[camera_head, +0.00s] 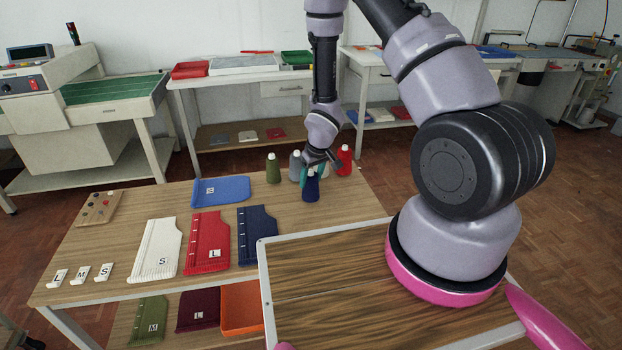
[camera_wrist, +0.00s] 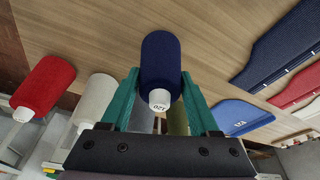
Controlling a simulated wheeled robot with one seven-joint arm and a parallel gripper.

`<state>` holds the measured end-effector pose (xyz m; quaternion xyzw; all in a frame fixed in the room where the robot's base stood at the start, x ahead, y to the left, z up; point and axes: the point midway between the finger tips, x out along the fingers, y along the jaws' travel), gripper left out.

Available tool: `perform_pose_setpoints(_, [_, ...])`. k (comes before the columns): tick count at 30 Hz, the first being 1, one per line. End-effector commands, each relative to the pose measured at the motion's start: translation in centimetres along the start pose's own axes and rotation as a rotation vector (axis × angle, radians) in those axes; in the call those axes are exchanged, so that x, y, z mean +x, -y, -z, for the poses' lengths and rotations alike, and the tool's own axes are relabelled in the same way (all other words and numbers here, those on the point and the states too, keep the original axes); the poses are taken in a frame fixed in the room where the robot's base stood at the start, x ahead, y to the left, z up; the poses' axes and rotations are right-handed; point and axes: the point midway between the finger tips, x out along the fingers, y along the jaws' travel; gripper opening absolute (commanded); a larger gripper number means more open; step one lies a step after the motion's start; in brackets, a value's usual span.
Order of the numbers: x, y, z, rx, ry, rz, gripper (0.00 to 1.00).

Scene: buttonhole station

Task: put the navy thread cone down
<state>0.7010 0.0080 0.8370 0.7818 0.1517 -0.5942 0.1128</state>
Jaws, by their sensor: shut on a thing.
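The navy thread cone (camera_head: 311,189) is upright at the back right of the wooden table, in front of the other cones. My gripper (camera_head: 317,172) is shut on it, with a teal finger on each side. In the wrist view the navy cone (camera_wrist: 161,60) sits between the teal fingertips (camera_wrist: 160,82), its white top with a printed label facing the camera. Its base is over or on the table top (camera_head: 215,188); I cannot tell whether it touches.
Close behind stand a green cone (camera_head: 273,170), a grey cone (camera_head: 295,167) and a red cone (camera_head: 344,161). A cream cone (camera_wrist: 95,98) shows in the wrist view. A blue piece (camera_head: 220,190) lies left, a navy piece (camera_head: 257,235) nearer. Bare table lies between.

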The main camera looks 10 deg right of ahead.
Motion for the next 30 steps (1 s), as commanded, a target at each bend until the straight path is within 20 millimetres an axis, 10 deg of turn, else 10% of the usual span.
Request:
perform_pose_setpoints(7, [0.3,0.0,-0.1,0.000,0.000,0.000,0.01])
perform_pose_setpoints(8, [0.2,0.0,-0.1,0.000,0.000,0.000,0.73])
perform_pose_setpoints(10, [0.2,0.0,0.0,0.000,0.000,0.000,0.92])
perform_pose_setpoints(22, [-0.5,0.0,0.0,0.002,0.000,0.000,0.92])
perform_pose_setpoints(30, [-5.3,-0.1,0.2,0.003,-0.004,0.000,0.92])
